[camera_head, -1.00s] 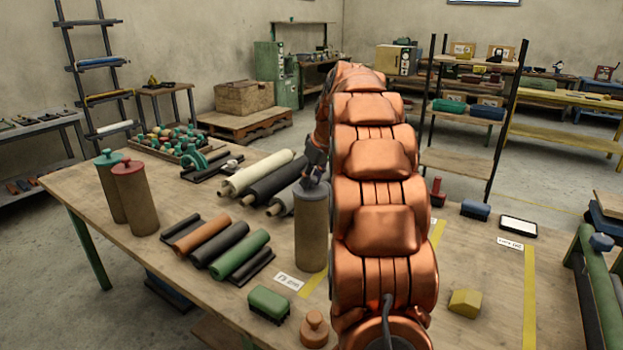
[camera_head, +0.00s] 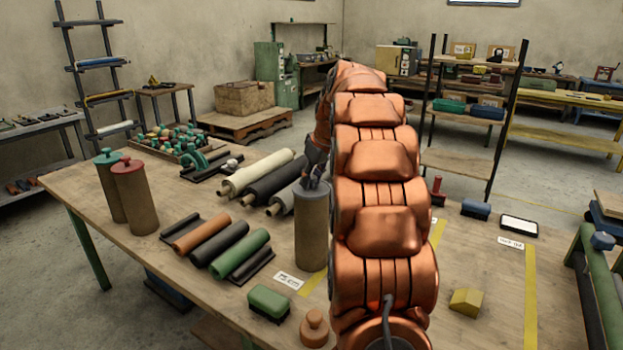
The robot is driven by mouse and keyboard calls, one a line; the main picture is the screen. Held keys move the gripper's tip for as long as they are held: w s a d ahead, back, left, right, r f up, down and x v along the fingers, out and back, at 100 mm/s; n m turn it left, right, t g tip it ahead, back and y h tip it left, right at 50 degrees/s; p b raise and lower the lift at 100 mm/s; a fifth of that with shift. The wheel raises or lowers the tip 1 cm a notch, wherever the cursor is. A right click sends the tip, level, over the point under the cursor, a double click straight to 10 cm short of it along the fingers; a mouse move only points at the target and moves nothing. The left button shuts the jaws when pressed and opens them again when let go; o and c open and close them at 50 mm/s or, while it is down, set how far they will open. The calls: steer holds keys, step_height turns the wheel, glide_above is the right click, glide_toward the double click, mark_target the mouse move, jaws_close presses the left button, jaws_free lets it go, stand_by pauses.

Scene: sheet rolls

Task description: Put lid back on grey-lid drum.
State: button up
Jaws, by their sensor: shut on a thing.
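The grey-lid drum (camera_head: 312,235), a tall brown cylinder, stands upright on the workbench just left of my arm. My gripper (camera_head: 313,181) is at the drum's top, pointing down, shut on the grey lid (camera_head: 303,188). The lid is small in view and mostly hidden by the fingers. It is at the drum's mouth, but I cannot tell whether it sits flush. A red-lid drum (camera_head: 136,198) and a green-lid drum (camera_head: 110,188) stand upright at the bench's left, lids on.
Several rolls (camera_head: 211,240) lie on a dark rack left of the drum, with larger rolls (camera_head: 262,175) behind. A green-topped block (camera_head: 269,301) and an orange knobbed piece (camera_head: 314,328) are in front. A yellow block (camera_head: 466,302) lies right of my arm.

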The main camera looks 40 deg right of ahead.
stand_by(0.4)
steer(key=o, duration=1.6)
steer(key=shift+r+p, duration=1.4)
steer(key=shift+r, duration=2.1)
steer(key=shift+c, duration=0.2)
jaws_close()
steer(key=shift+f+b, duration=1.7)
steer(key=shift+f, duration=0.8)
